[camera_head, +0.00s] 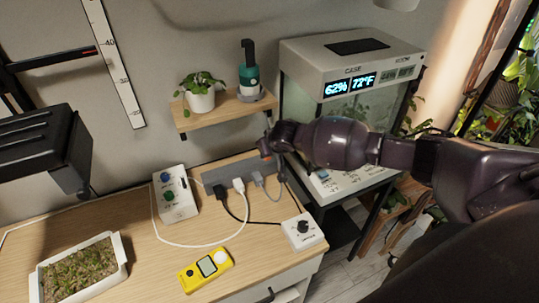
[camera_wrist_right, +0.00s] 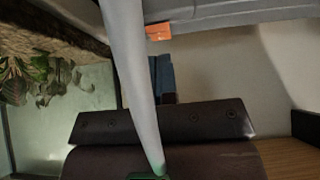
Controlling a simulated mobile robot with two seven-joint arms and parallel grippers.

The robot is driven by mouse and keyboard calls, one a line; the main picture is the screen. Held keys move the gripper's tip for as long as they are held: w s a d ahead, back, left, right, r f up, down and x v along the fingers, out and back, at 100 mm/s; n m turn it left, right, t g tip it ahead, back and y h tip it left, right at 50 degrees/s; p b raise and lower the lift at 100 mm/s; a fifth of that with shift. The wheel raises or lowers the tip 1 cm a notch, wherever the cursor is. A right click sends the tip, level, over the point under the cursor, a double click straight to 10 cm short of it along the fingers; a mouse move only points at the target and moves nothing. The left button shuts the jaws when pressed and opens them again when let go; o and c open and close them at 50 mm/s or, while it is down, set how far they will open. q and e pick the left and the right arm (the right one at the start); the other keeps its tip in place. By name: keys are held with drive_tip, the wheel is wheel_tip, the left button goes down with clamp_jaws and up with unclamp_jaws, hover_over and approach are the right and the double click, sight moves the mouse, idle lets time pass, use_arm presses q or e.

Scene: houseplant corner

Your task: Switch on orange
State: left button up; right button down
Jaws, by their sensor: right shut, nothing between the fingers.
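A grey power strip (camera_head: 225,172) lies along the back of the wooden table, with black, white and grey plugs in it. An orange switch (camera_wrist_right: 158,32) shows on the grey strip in the right wrist view. In the head view my right gripper (camera_head: 267,150) is over the strip's right end and covers part of it. Its fingers (camera_wrist_right: 162,70) are shut and empty, just short of the orange switch in the wrist view. I cannot tell whether they touch it or whether the switch is on. My left gripper is not in view.
Cables cross the middle. A shelf (camera_head: 222,112) hangs above the strip; a glass case (camera_head: 345,50) stands right.

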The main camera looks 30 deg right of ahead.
drive_tip(key=shift+s+f, duration=0.15)
drive_tip(key=shift+f, duration=0.9)
drive_tip(key=shift+a+t+p, duration=0.15)
drive_tip(key=shift+t+p, duration=0.15)
drive_tip(key=shift+p, duration=0.3)
drive_tip(key=shift+f, duration=0.1)
drive_tip(key=shift+r+p, duration=0.8)
drive_tip(key=shift+p, duration=0.1)
